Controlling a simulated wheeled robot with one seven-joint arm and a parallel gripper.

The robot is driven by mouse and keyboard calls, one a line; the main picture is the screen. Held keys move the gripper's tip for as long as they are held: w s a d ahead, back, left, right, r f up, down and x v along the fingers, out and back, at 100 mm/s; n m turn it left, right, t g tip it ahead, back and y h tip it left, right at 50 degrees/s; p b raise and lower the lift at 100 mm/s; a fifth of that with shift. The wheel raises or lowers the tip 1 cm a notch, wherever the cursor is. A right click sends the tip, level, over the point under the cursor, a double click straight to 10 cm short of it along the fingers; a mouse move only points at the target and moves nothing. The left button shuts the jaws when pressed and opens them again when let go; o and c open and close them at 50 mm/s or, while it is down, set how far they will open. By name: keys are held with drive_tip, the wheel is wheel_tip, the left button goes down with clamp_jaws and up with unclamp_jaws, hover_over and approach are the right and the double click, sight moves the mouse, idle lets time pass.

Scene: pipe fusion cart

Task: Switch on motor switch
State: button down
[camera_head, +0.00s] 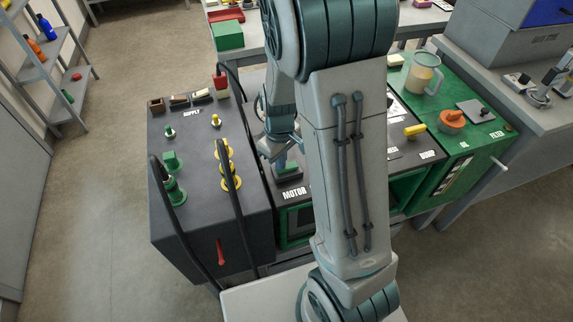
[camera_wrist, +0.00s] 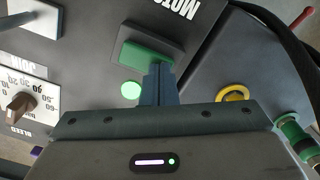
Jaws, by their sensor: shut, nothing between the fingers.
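The motor switch is a green rocker on a dark grey base (camera_wrist: 140,52), beside the partly cropped white "MOTOR" lettering in the wrist view. In the head view its green part (camera_head: 288,171) shows just behind that label, partly covered by my gripper. My gripper (camera_wrist: 158,72) is shut and empty, with its fingertips at the edge of the switch. I cannot tell whether they touch it. A bright green round disc (camera_wrist: 131,90), perhaps a lamp, sits on the panel beside the fingers. The rocker's tilt is hard to read.
The dark supply box (camera_head: 200,247) with black cables and green and yellow fittings stands left of the motor panel. In the wrist view a brown bleed knob (camera_wrist: 20,106) is at left and a yellow ring (camera_wrist: 234,93) at right. My arm hides the panel's middle.

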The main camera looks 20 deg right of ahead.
drive_tip(key=shift+r+p, duration=2.5)
drive_tip(key=shift+r, duration=1)
drive_tip(key=s+r+m+t, duration=0.3)
drive_tip(key=s+r+m, duration=0.3)
drive_tip(key=s+r, duration=0.8)
drive_tip(key=shift+s+r, duration=0.25)
drive_tip(key=shift+r, duration=0.4)
